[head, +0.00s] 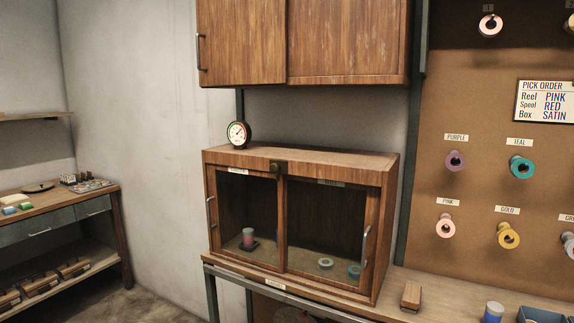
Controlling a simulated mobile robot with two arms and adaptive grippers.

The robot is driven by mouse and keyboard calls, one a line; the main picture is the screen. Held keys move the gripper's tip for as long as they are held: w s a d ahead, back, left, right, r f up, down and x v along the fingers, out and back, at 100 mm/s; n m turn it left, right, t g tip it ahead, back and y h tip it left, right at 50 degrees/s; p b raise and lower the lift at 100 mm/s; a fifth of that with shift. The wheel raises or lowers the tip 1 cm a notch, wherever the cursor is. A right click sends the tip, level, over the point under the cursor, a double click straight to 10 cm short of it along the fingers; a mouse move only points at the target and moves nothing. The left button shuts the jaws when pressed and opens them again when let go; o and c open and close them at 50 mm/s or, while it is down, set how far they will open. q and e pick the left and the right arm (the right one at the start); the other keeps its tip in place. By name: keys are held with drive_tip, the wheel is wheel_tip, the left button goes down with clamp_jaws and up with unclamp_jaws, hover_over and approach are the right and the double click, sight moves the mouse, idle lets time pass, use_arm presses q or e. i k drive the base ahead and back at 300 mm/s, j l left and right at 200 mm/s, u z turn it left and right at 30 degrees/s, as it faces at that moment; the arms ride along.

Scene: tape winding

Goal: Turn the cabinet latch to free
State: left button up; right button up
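A wooden cabinet (300,161) with two glass-fronted doors stands on the bench in the head view. A small dark latch (278,167) sits at the top centre of its front, where the two doors meet. Which way the latch is turned is too small to tell. Both the left door (243,215) and the right door (330,225) look shut, each with a metal handle at its outer side. Neither of my grippers is in view.
A round dial gauge (238,134) stands on the cabinet top. Inside are a pink spool (248,239) and pale and teal rings. A wooden block (411,296) lies on the bench to the right. A wall cabinet (300,42) hangs above. A pegboard with reels is at right.

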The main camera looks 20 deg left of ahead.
sight(274, 167)
drive_tip(key=i+j+z, duration=0.2)
drive_tip(key=j, duration=1.2)
drive_tip(key=j+z, duration=0.2)
drive_tip(key=j, duration=1.2)
